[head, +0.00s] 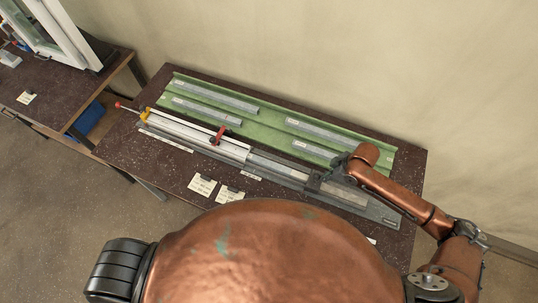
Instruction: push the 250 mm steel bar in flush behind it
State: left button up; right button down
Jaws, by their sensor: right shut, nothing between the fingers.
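The grey clamp fixture (385,213) lies along the front of the dark bench. A long white profile (200,133) sits in its left part, with a red clamp handle (219,135) over it. A grey bar (278,168), likely the 250 mm steel bar, lies in the channel to the right of the profile, in line with it. I cannot tell whether their ends touch. My right gripper (324,181) is shut and empty at the channel, by the bar's right end. It hides part of the channel there; contact is unclear. My left gripper is out of view.
A green tray (262,125) behind the fixture holds several labelled grey bars. Paper cards (202,186) lie at the bench's front. A yellow end piece (145,114) with a red-tipped rod is at the fixture's left end. Another table (60,95) stands at left.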

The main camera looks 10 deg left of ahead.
jog(key=p, duration=0.1)
send_over(298, 174)
jog(key=shift+w+a, duration=0.35)
jog(key=shift+a, duration=1.05)
jog(key=shift+w+a, duration=0.35)
jog(key=shift+a, duration=1.05)
jog(key=shift+w+a, duration=0.35)
jog(key=shift+a, duration=1.05)
jog(key=shift+w+a, duration=0.15)
jog(key=shift+a, duration=0.35)
jog(key=shift+d, duration=0.1)
jog(key=shift+s+d+r+p, duration=0.15)
jog(key=shift+s+d+p, duration=0.05)
jog(key=shift+d+p, duration=0.5)
notch_tip(298, 174, up, 7)
jog(key=p, duration=0.7)
